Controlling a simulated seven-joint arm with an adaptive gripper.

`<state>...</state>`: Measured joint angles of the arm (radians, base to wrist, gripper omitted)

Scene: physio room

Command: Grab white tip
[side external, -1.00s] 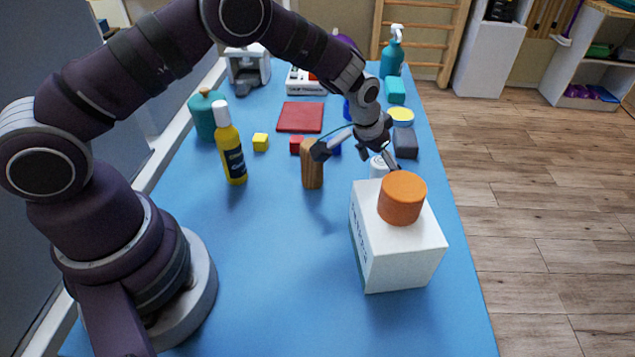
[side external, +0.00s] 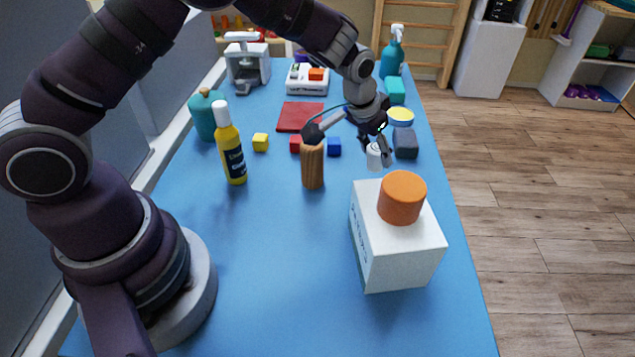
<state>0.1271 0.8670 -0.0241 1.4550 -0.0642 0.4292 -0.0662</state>
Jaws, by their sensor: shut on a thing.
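The white tip (side external: 374,157) is a small white cylinder behind the white box, near the right side of the blue table. My gripper (side external: 381,154) is shut on it, with its dark fingers reaching down beside it. The tip looks upright and seems to be slightly above the table. Part of the grasp is hidden by the fingers, and the contact is small in this view.
The white box (side external: 405,255) with an orange cylinder (side external: 402,198) on top stands in front of the tip.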

